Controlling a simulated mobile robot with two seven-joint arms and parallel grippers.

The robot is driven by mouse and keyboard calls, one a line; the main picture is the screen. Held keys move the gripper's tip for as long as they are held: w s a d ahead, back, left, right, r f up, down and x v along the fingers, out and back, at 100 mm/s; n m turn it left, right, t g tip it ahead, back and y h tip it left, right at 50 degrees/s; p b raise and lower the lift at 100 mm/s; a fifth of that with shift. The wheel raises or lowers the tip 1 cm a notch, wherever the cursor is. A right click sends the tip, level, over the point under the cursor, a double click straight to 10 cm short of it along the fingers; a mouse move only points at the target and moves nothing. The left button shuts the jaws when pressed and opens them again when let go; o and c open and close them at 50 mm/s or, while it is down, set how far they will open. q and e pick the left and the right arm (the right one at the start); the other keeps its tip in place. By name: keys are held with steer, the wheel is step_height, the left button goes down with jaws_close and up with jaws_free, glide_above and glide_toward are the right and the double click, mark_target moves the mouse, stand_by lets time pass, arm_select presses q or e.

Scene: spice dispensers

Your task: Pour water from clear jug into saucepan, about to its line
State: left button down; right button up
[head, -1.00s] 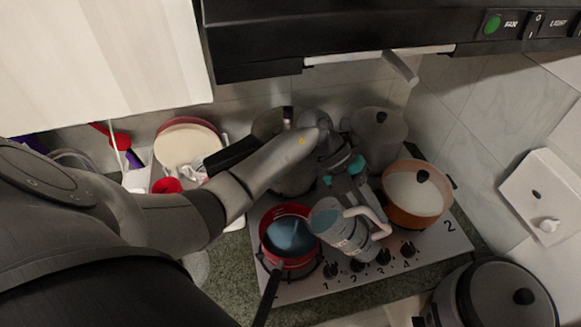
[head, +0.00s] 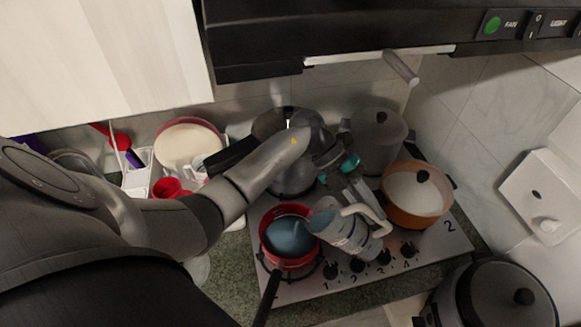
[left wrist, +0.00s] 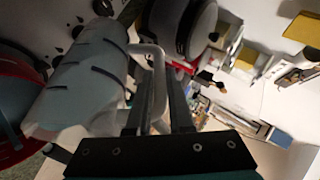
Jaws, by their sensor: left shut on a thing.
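The clear jug (head: 345,232) is tilted over the stove, its mouth toward the left above the right rim of the red saucepan (head: 268,217). Blue water (head: 289,237) lies in the saucepan. My left gripper (head: 366,194) is shut on the jug's pale handle. In the left wrist view the jug (left wrist: 88,75) shows with dark marks on its side, and my left gripper's fingers (left wrist: 163,108) close around the handle. Part of the red saucepan (left wrist: 14,120) shows at the left edge there. A falling stream cannot be made out. My right gripper is not seen.
An orange pot (head: 412,205) with a lid stands right of the jug. Grey pots (head: 378,140) stand behind on the stove (head: 310,288). A rice cooker (head: 490,300) is at the front right. The range hood (head: 330,40) hangs above.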

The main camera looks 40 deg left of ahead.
arm_select(q)
steer(key=shift+a+r, duration=0.2)
steer(key=shift+r, duration=0.15)
steer(key=shift+d, duration=0.1)
stand_by(0.4)
steer(key=shift+a+r+h, duration=0.15)
steer(key=shift+a+h, duration=0.05)
steer(key=shift+h, duration=0.1)
steer(key=shift+s+r, duration=0.1)
steer(key=shift+a+r, duration=0.1)
steer(key=shift+a, duration=0.05)
stand_by(0.3)
stand_by(0.4)
